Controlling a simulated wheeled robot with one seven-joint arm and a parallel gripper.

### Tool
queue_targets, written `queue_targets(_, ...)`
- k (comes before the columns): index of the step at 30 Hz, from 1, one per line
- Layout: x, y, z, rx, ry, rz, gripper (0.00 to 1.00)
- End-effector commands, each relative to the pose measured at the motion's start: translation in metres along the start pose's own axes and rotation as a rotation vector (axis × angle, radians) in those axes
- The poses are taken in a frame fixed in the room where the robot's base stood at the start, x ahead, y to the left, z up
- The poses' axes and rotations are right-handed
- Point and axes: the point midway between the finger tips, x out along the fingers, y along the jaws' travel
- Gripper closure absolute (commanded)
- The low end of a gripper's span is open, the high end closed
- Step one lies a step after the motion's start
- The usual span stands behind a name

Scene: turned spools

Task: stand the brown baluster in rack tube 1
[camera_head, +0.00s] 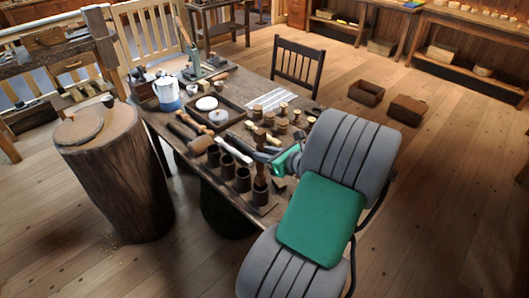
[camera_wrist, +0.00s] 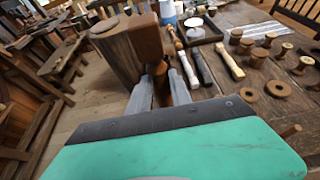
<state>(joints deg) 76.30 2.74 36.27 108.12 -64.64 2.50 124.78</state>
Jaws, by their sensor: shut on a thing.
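My gripper (camera_wrist: 160,95) is shut on the brown baluster (camera_wrist: 142,38). In the head view the baluster (camera_head: 260,166) is upright over the nearest tube of the dark rack. Its lower end meets the mouth of that tube (camera_head: 260,196); I cannot tell how far inside it is. Other dark rack tubes (camera_head: 243,180) stand in a row behind it. I cannot read tube numbers. The tubes are hidden in the wrist view.
Mallets and chisels (camera_head: 235,148) lie behind the rack on the workbench (camera_head: 165,127). Several small spools (camera_head: 282,126) stand to the right. A white-and-blue pot (camera_head: 167,93) and a tray stand farther back. A tree stump (camera_head: 115,165) stands left of the bench.

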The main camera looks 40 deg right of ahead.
Motion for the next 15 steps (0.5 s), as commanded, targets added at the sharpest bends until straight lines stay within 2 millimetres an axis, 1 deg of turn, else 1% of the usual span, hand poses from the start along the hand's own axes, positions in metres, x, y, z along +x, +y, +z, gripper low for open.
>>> queue_targets(5,0.0029,0.0,-0.0067,0.0,0.0,0.0,1.0)
queue_targets(15,0.0037,-0.0001,-0.0085,0.0,0.0,0.0,1.0)
